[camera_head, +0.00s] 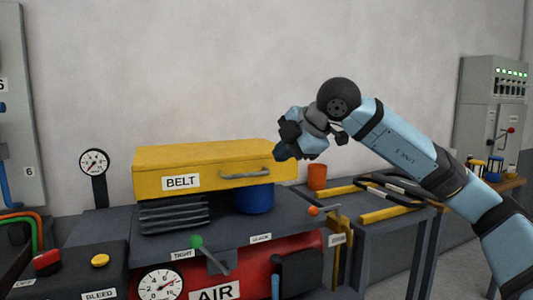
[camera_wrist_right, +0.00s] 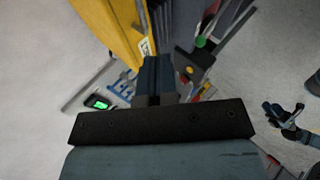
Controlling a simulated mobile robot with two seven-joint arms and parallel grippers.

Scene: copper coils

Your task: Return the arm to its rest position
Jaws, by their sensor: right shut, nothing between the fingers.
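My right arm comes in from the right in the head view, blue with black joints, raised and bent. Its right gripper (camera_head: 283,150) is in front of the wall, at the upper right of the yellow BELT cover (camera_head: 200,160). In the wrist view its fingers (camera_wrist_right: 158,75) are together with nothing between them, and the yellow cover lies beyond at the upper left. A small dark and blue gripper, which looks like my left gripper (camera_wrist_right: 272,110), shows at the right of the wrist view. It is too small to tell its jaws. The head view does not show it.
The machine bench carries a blue drum (camera_head: 254,199), a green-knobbed TIGHT lever (camera_head: 196,242) and a round gauge (camera_head: 94,162). An orange cup (camera_head: 317,177) stands to the right. A grey electrical cabinet (camera_head: 490,115) is at the far right. The space above the cover is clear.

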